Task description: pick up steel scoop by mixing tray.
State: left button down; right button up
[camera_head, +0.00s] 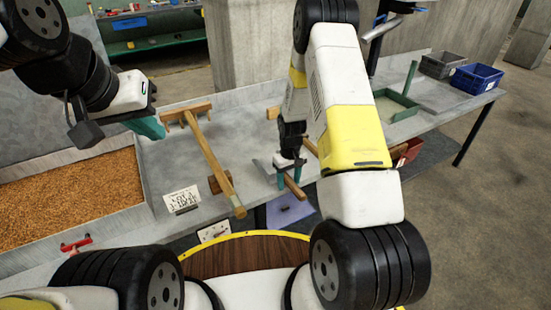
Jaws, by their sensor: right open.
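The steel scoop shows as a grey metal part (263,168) with a wooden handle (296,188) on the grey worktop, near its front edge. My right gripper (291,175) is open, with its teal fingers down at the handle, one on each side as seen here. Contact with the handle cannot be made out. The mixing tray (143,188), taken to be the grey-walled one with brown grain, is at the left. My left gripper (149,127) hangs above the tray's right rear side, apart from the scoop. Its teal fingers overlap in view, so its opening is unclear.
A wooden rake (208,150) lies between my grippers, its handle reaching the front edge. A green tray (396,106), a grey crate (441,65) and a blue crate (477,78) are at the right. My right arm hides part of the worktop.

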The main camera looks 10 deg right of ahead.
grip_shut()
dwell(1.4)
